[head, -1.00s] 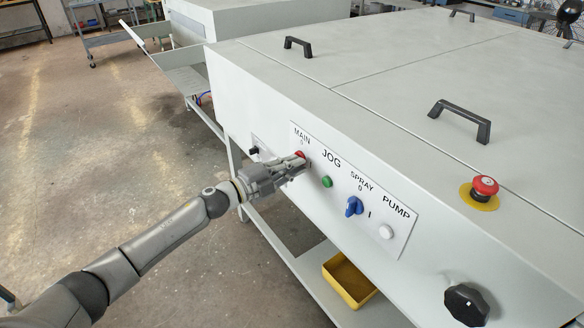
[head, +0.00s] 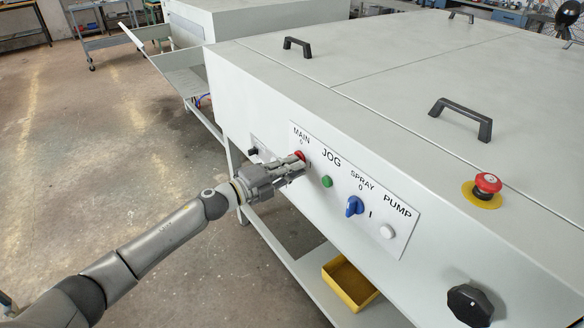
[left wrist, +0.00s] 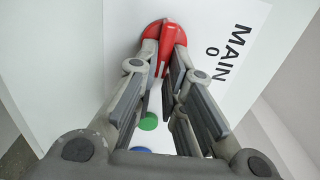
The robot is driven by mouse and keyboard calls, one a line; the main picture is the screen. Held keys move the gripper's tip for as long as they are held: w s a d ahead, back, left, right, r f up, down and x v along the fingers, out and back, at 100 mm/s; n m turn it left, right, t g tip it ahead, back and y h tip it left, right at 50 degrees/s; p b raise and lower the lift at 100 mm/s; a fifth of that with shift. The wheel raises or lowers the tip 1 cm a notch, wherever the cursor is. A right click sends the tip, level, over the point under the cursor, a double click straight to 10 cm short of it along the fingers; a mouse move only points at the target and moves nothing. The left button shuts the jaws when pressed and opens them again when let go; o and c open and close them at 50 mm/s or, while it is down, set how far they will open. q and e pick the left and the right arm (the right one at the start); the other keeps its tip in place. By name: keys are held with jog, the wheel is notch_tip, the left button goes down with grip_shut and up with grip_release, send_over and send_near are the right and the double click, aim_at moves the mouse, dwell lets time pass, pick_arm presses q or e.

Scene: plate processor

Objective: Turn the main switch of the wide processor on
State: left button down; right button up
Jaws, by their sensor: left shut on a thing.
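The wide processor (head: 330,50) is a long pale grey machine. Its white front panel (head: 405,232) carries the labels MAIN, JOG, SPRAY and PUMP. The red main switch (head: 300,155) sits under MAIN, mostly hidden by my left gripper in the head view. My left gripper (head: 303,163) is at the switch. In the left wrist view, the fingertips (left wrist: 166,52) are shut on the raised handle of the red switch (left wrist: 155,30), one on each side. The "0" mark is beside the switch there. My right gripper is not in view.
A green JOG button (head: 327,182), a blue SPRAY knob (head: 354,206) and a white PUMP button (head: 387,231) are right of the switch. A red emergency button (head: 487,183) and black knob (head: 468,305) are farther right. A yellow bin (head: 348,284) stands below.

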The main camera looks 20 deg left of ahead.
pick_arm(q)
jog(key=c, duration=1.5)
grip_release()
jog(key=shift+f, duration=0.1)
jog(key=v, duration=1.2)
